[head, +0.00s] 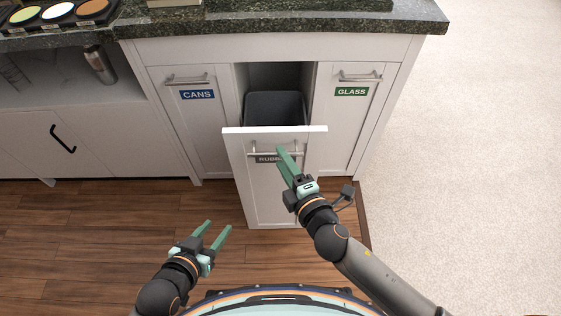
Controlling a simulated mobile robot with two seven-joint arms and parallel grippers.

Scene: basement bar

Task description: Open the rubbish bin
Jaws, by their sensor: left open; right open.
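The rubbish bin drawer (262,205) is a white pull-out front between two closed fronts. It stands out from the cabinet, and a dark bin (274,106) shows in the gap behind it. Its label (265,159) is partly covered by my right gripper, with "RUB" readable. A metal bar handle (259,149) runs across the upper front. My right gripper (284,151) is open, its green fingers at the handle; whether they touch it I cannot tell. My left gripper (219,229) is open and empty, low in front of the drawer over the wooden floor.
A front labelled CANS (197,95) is at left and one labelled GLASS (351,92) at right, both shut. A dark stone counter (300,22) overhangs them. Wooden floor (90,230) lies in front; pale carpet (470,170) is clear at right.

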